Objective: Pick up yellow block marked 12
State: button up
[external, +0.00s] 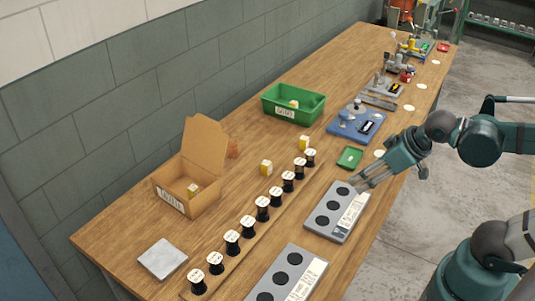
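Several small yellow blocks with white faces are in view; their markings are too small to read, so I cannot tell which is 12. One block (266,168) stands on the table behind the row of spools. Another block (304,143) stands further right, near the end of the row. A third block (193,190) is in the open cardboard box, and one more block (294,104) is in the green bin. My gripper (357,184) is above the right grey plate, at the front edge of the table, apart from all the blocks. I cannot tell whether its fingers are open.
The cardboard box (170,196) and green bin (280,108) stand at the back. A row of black-and-white spools (247,227) runs along the middle. Grey plates (318,224) with dark round spots lie in front. A small green tray (349,157) and blue fixture (346,128) are beyond my gripper.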

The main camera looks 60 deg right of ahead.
jog(key=w+d+r+m+g+h+p, duration=0.1)
jog(key=w+d+r+m+p, duration=0.25)
jog(key=w, duration=0.45)
jog(key=m+g+h+p, duration=0.3)
jog(key=m+g+p, duration=0.2)
jog(key=m+p, duration=0.85)
send_near(305, 138)
jog(key=f, duration=0.2)
jog(key=shift+w+d+f+p, duration=0.25)
jog(key=shift+d+f+p, duration=0.15)
jog(key=shift+d+p, duration=0.2)
jog(key=shift+x, duration=1.3)
jog(key=shift+f, duration=0.1)
